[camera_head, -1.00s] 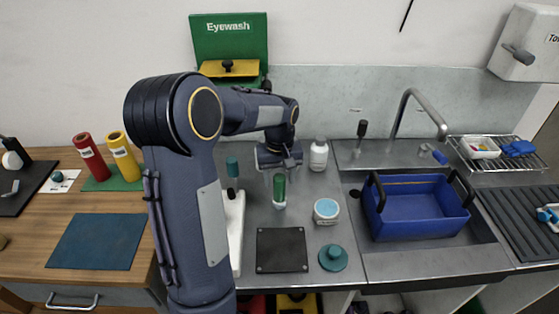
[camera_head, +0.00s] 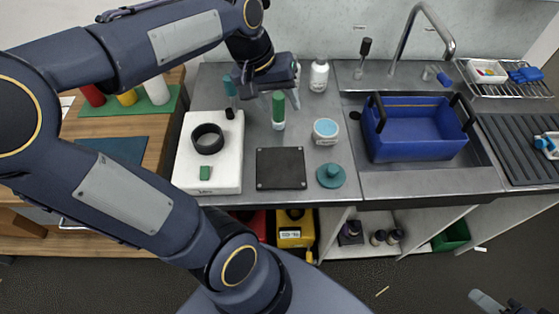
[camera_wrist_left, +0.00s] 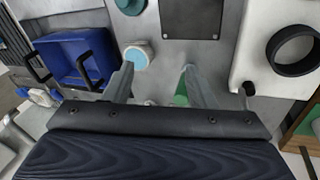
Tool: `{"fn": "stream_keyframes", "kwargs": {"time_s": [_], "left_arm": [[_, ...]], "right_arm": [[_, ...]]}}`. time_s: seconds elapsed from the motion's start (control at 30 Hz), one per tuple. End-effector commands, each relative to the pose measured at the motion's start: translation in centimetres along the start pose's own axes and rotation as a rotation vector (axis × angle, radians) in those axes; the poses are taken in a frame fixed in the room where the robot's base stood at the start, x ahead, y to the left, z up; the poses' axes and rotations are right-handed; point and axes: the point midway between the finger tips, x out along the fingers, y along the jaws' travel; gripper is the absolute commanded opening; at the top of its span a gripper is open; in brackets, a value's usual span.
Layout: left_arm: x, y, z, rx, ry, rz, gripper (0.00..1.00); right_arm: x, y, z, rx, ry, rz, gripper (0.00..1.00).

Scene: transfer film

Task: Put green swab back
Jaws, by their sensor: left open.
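A green-topped cylinder (camera_head: 278,108) with a pale lower part stands upright on the grey counter; I take it for the green swab. My left gripper (camera_head: 280,97) is open right at it, with fingers apart. In the left wrist view the gripper (camera_wrist_left: 156,82) shows nothing clearly held, and the green thing (camera_wrist_left: 181,96) is partly hidden by the right-hand finger. I cannot tell whether they touch. What looks like part of my right gripper (camera_head: 488,302) shows at the bottom right corner.
A black ring (camera_head: 208,139) lies on the white board. A teal-handled tool (camera_head: 230,95) stands behind it. A white bottle (camera_head: 319,75), blue-lidded jar (camera_head: 326,131), black pad (camera_head: 281,168) and teal knob (camera_head: 331,175) are nearby. A blue bin (camera_head: 415,130) sits in the sink.

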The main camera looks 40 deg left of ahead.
Motion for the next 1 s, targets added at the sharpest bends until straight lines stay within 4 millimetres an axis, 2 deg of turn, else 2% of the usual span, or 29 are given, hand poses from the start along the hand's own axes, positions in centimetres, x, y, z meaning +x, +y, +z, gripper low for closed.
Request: {"fn": "stream_keyframes", "kwargs": {"time_s": [0.03,0.1,0.2,0.33,0.5,1.0], "left_arm": [[-0.2,0.3,2.9,0.061,0.030,0.049,0.51],[0.2,0.8,6.2,0.146,0.070,0.104,0.51],[1.1,1.2,10.0,0.245,0.124,0.155,0.51],[2.4,1.4,13.1,0.327,0.174,0.188,0.51],[3.1,1.5,14.4,0.364,0.196,0.199,0.51],[3.1,1.5,14.4,0.363,0.194,0.198,0.51]], "right_arm": [[0.0,0.0,0.0,0.000,0.000,0.000,0.36],[0.0,0.0,0.0,0.000,0.000,0.000,0.36],[0.0,0.0,0.0,0.000,0.000,0.000,0.36],[0.0,0.0,0.0,0.000,0.000,0.000,0.36],[0.0,0.0,0.0,0.000,0.000,0.000,0.36],[0.0,0.0,0.0,0.000,0.000,0.000,0.36]]}}
